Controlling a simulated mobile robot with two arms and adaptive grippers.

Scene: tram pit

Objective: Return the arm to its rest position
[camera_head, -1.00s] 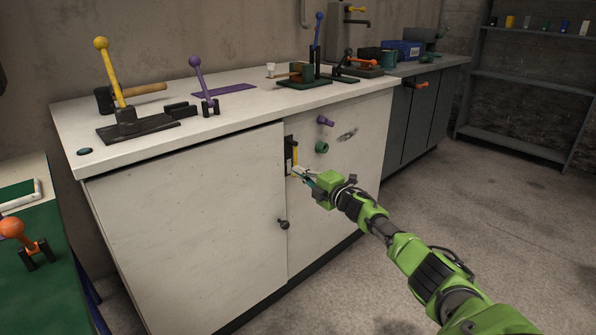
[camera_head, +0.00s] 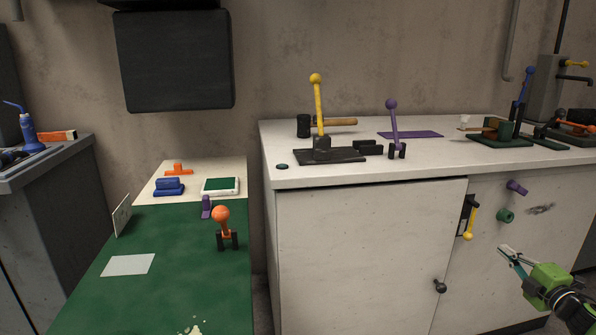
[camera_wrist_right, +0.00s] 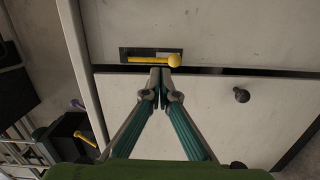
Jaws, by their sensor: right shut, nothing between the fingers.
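My right gripper (camera_head: 508,255) is at the lower right of the head view, in front of the white cabinet. It is shut and empty, clear of the yellow lever (camera_head: 468,224) on its black plate, which is to its left. In the wrist view the closed fingertips (camera_wrist_right: 160,72) appear just below the yellow lever (camera_wrist_right: 155,60), with no hold on it visible. My green right arm (camera_head: 568,300) comes in from the lower right corner. My left gripper is in neither view.
The white cabinet (camera_head: 370,255) has a dark round knob (camera_head: 440,286). A tall yellow lever (camera_head: 318,105) and a purple lever (camera_head: 393,120) stand on its top. A green table (camera_head: 170,285) at left bears an orange-ball lever (camera_head: 222,218).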

